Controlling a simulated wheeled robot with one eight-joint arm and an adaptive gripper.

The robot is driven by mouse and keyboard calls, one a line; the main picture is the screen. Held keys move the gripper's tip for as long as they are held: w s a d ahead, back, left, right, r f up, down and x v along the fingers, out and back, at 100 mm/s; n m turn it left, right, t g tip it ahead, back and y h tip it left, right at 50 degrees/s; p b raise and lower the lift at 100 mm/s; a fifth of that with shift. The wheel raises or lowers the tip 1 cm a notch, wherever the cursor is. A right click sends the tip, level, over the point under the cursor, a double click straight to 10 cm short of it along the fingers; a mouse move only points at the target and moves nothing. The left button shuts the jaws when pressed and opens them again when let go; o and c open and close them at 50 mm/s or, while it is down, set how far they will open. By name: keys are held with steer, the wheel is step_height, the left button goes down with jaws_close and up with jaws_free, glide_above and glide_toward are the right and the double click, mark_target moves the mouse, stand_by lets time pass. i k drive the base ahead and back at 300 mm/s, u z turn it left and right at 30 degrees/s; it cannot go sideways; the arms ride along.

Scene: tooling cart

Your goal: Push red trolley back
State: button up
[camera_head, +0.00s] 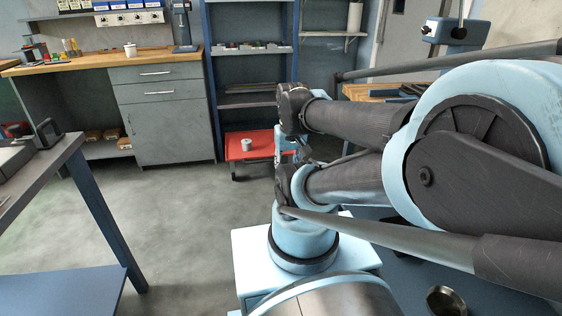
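The red trolley (262,139) stands low on the floor in the camera_head view, in front of the blue shelving. Its flat red top carries a white cylinder (246,144). My light blue and dark grey arm covers its right side, so its full width and any handle there are hidden. A small light blue part shows beside its right edge, among my arm links. I cannot make out fingertips there, nor whether anything touches the trolley.
A wooden-topped workbench (108,66) with grey drawers (160,112) stands at the back left. Blue shelving (250,75) is behind the trolley. A grey-topped table (62,150) with blue legs is at the near left. The grey floor (180,215) between them is clear.

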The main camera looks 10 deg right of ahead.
mark_target(263, 146)
steer(key=z, duration=0.05)
steer(key=i, duration=1)
